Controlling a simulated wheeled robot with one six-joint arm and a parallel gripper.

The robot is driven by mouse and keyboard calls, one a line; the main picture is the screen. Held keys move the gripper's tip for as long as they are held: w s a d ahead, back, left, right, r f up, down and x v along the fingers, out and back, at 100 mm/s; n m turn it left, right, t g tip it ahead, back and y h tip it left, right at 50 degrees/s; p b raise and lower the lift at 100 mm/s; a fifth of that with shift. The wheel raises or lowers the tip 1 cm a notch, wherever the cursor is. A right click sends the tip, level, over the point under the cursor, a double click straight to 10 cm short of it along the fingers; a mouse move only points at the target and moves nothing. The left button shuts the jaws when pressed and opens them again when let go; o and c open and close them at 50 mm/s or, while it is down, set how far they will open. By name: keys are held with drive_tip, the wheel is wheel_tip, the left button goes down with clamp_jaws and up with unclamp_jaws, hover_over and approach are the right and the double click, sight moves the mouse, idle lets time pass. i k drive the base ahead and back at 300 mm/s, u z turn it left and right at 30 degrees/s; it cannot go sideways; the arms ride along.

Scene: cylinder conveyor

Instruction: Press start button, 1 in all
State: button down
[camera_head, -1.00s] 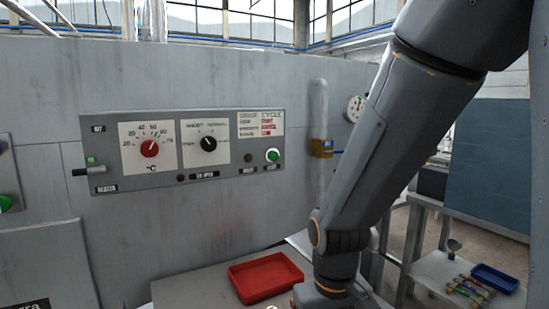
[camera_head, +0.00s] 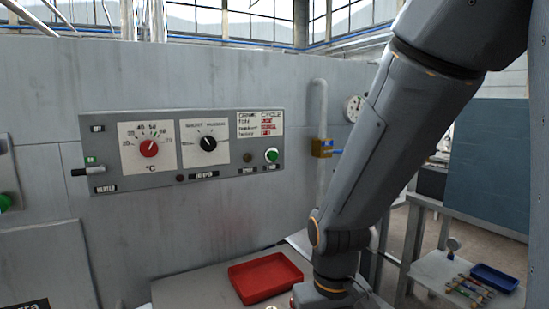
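A grey control panel (camera_head: 222,165) is fixed to the grey wall. A green round button (camera_head: 271,155) sits at its lower right, with a small label under it too blurred to read surely. A dark round button or lamp (camera_head: 248,158) is just left of it. Another green button (camera_head: 5,202) shows at the far left edge, partly cut off. My arm comes down from the upper right, to the right of the panel and apart from it. My gripper is below the picture's bottom edge and out of view.
The panel also carries a red knob (camera_head: 148,148), a black knob (camera_head: 208,143) and a lever (camera_head: 92,171) at its left. A red tray (camera_head: 265,278) lies on the table below. A yellow valve (camera_head: 322,148) sits on a pipe to the right. A blue tray (camera_head: 495,278) is farther right.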

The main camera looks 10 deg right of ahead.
sight(273, 156)
drive_tip(key=k, duration=1)
drive_tip(key=z, duration=0.8)
drive_tip(key=i, duration=1.45)
drive_tip(key=u, duration=1.3)
